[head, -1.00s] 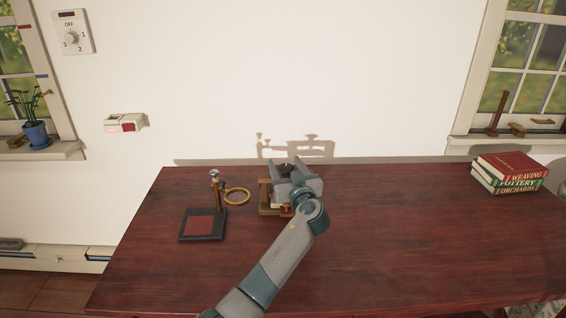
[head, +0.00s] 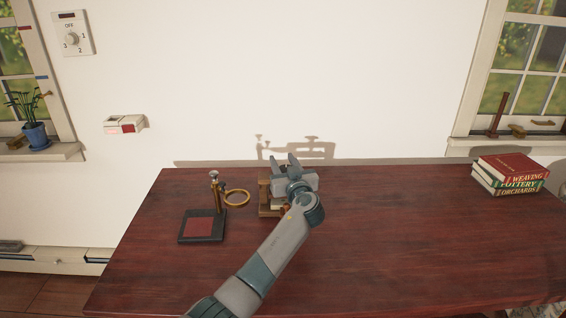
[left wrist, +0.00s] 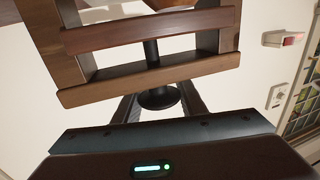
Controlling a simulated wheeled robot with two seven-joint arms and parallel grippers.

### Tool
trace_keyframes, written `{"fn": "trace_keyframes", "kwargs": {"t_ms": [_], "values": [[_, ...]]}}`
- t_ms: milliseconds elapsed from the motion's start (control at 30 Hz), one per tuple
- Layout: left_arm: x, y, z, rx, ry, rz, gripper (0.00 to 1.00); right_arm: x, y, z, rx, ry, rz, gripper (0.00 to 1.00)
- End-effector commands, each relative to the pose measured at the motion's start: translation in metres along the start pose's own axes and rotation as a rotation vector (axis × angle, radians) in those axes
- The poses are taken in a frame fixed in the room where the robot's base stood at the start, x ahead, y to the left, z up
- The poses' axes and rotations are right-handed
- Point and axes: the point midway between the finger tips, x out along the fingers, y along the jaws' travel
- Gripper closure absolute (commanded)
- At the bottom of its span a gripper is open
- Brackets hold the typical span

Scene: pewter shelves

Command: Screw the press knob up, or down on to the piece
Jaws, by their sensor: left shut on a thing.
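The wooden press (head: 264,192) stands on the dark red table, partly hidden behind my left gripper (head: 283,166). The left wrist view also shows its frame and bars (left wrist: 150,78), with a dark screw (left wrist: 151,50) running through them. The round dark press knob (left wrist: 160,97) sits at the end of the screw, between the two fingers of my left gripper (left wrist: 160,106), which are shut on it. In the head view the knob is hidden by the gripper. The piece in the press cannot be made out clearly. My right gripper is out of view.
A stand with a brass ring (head: 237,197) and a dark base with a red pad (head: 201,225) is left of the press. Several books (head: 508,173) are stacked at the far right. The table (head: 420,240) is clear between press and books. The wall is close behind.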

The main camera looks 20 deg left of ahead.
Motion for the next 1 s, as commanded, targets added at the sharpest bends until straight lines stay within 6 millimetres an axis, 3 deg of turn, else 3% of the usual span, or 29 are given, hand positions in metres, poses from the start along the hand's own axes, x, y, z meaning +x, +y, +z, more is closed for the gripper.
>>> {"fn": "trace_keyframes", "kwargs": {"t_ms": [533,667,833,1000], "values": [[-0.001,0.005,0.000,-0.001,0.000,0.178,0.85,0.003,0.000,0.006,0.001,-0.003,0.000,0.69],[-0.001,0.008,-0.002,-0.002,0.000,0.256,0.85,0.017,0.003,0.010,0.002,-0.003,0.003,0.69],[-0.002,0.011,-0.004,-0.001,0.000,0.367,0.85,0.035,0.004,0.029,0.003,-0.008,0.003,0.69],[-0.004,0.015,-0.004,0.001,-0.001,0.476,0.85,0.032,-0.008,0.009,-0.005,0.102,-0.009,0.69]]}}
